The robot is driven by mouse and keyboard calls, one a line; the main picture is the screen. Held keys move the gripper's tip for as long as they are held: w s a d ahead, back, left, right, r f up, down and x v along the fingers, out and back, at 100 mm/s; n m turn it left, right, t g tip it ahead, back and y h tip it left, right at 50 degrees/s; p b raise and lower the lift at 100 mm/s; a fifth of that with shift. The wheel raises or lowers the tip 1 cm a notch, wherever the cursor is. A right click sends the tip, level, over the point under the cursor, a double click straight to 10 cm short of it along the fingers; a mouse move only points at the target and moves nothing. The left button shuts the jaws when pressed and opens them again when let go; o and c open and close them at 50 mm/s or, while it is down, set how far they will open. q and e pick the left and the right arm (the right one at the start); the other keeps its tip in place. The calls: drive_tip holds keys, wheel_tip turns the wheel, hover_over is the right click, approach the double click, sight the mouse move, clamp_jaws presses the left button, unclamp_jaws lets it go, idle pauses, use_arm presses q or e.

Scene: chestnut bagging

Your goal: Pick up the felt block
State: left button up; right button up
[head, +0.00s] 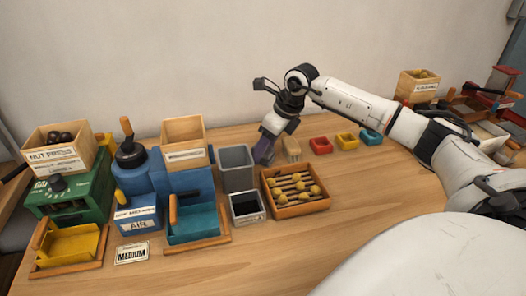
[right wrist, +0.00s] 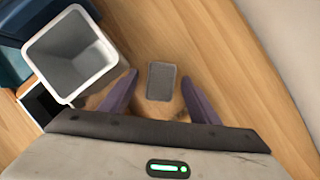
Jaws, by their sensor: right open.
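The felt block (right wrist: 162,70) looks like a small dark grey slab in the right wrist view. It shows between the two purple fingers of my right gripper (right wrist: 158,86), with a gap on each side. In the head view my right gripper (head: 264,152) points down at the back of the table, just right of the grey bin, and its fingers are apart. I cannot make out the felt block in the head view; the gripper seems to cover it. My left gripper is not in view.
The grey bin (head: 236,158) stands close left of the gripper; its rim also shows in the right wrist view (right wrist: 112,52). A wooden tray (head: 302,211) with chestnuts lies in front. Red (head: 321,146), yellow (head: 347,142) and blue (head: 371,137) small trays stand to the right.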

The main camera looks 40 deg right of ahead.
drive_tip(key=shift+x, duration=0.8)
drive_tip(key=c, duration=1.3)
wheel_tip(320, 180, up, 10)
drive_tip(key=shift+r+b, duration=0.1)
drive_tip(key=shift+b, duration=0.2)
